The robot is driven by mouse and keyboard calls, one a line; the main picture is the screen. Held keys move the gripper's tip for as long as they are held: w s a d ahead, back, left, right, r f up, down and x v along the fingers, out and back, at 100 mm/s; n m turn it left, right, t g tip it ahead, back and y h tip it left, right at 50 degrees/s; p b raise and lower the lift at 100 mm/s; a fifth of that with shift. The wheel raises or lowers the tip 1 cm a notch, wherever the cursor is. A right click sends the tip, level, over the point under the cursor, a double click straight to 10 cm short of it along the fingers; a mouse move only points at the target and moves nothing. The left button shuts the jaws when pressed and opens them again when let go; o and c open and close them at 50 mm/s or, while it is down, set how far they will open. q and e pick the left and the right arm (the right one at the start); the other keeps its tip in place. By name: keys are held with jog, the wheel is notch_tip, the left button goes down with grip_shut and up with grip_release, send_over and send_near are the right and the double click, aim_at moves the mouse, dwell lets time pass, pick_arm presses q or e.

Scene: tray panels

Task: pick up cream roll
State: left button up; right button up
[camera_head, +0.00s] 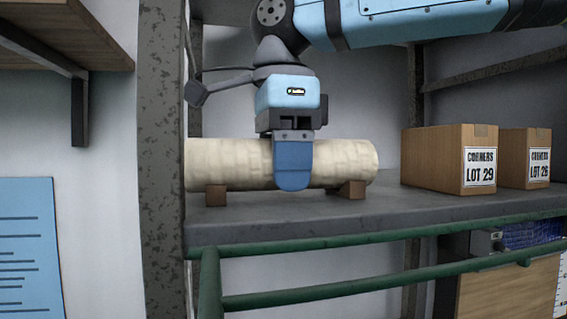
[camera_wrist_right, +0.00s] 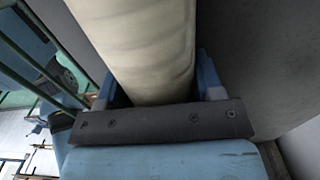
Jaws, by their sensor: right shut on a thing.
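The cream roll (camera_head: 225,163) lies lengthwise across a grey shelf, resting on small brown blocks (camera_head: 351,190). My right gripper (camera_head: 293,170) comes down from above onto the roll, with a blue finger across its front side near the middle. In the right wrist view the roll (camera_wrist_right: 145,45) runs between the two blue fingers, and the gripper (camera_wrist_right: 155,90) is shut on it. I cannot see a gap between the roll and the blocks. My left gripper is not in view.
Two cardboard boxes, the nearer one (camera_head: 432,158) labelled "CORNERS LOT 29", stand on the shelf (camera_head: 420,207) right of the roll. A grey upright post (camera_head: 161,150) stands at the roll's left end. A green rail (camera_head: 380,237) runs along the shelf front.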

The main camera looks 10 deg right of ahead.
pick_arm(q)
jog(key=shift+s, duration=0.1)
pick_arm(e)
jog(key=shift+r, duration=0.1)
jog(key=shift+r, duration=0.15)
jog(key=shift+r+p, duration=0.65)
jog(key=shift+r, duration=0.95)
pick_arm(q)
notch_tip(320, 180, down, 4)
jog(key=b, duration=0.6)
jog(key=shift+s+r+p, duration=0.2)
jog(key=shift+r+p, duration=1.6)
jog(key=shift+p, duration=1.05)
pick_arm(e)
jog(key=s+d, duration=2.2)
jog(key=shift+s, duration=0.2)
